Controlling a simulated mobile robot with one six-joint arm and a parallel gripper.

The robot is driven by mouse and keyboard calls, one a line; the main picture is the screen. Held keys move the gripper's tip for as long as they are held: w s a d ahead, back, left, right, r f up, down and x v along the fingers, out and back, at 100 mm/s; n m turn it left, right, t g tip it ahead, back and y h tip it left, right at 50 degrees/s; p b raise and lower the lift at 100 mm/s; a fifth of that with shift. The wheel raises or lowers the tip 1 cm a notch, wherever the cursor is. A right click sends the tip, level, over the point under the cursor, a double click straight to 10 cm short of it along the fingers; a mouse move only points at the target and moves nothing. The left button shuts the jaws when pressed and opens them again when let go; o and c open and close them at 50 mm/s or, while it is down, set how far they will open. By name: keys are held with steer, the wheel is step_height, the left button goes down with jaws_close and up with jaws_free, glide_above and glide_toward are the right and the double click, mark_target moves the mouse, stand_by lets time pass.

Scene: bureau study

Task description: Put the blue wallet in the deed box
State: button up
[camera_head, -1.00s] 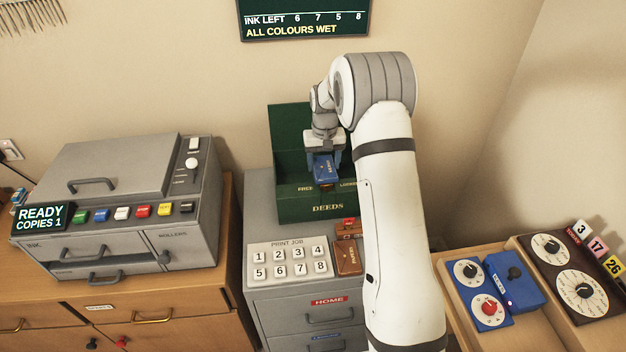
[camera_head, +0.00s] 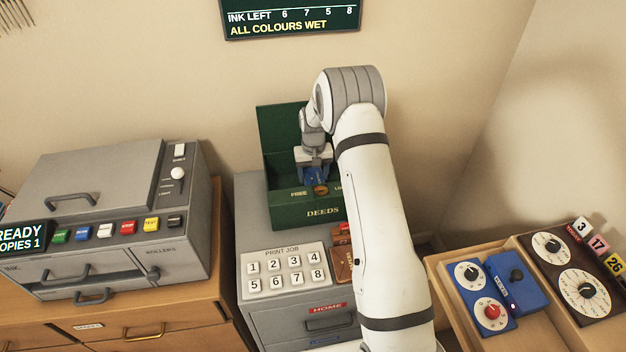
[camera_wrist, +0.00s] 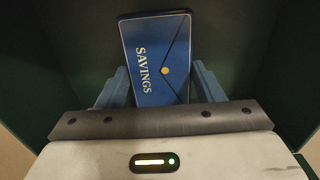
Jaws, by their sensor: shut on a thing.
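The blue wallet (camera_wrist: 158,62), marked SAVINGS, is between the two fingers of my gripper (camera_wrist: 158,90) in the wrist view. My gripper is shut on it. In the head view the wallet (camera_head: 315,177) shows only in part, low behind the front wall of the open green deed box (camera_head: 300,212). My gripper (camera_head: 314,168) reaches down into the box opening. The box stands with its lid up against the wall, its front marked FREE and DEEDS. My arm hides the box's right side. I cannot tell whether the wallet touches the box floor.
A grey cabinet (camera_head: 262,312) carries the box, a PRINT JOB key panel (camera_head: 284,270) and brown wallet-like items (camera_head: 341,265), partly hidden by my arm. A grey copier (camera_head: 105,205) stands left. A wooden tray with dials (camera_head: 492,312) lies right.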

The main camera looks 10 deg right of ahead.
mark_target(313, 177)
steer(key=shift+a+f, duration=0.1)
steer(key=shift+f, duration=1.5)
steer(key=o, duration=1)
steer(key=shift+r, duration=0.1)
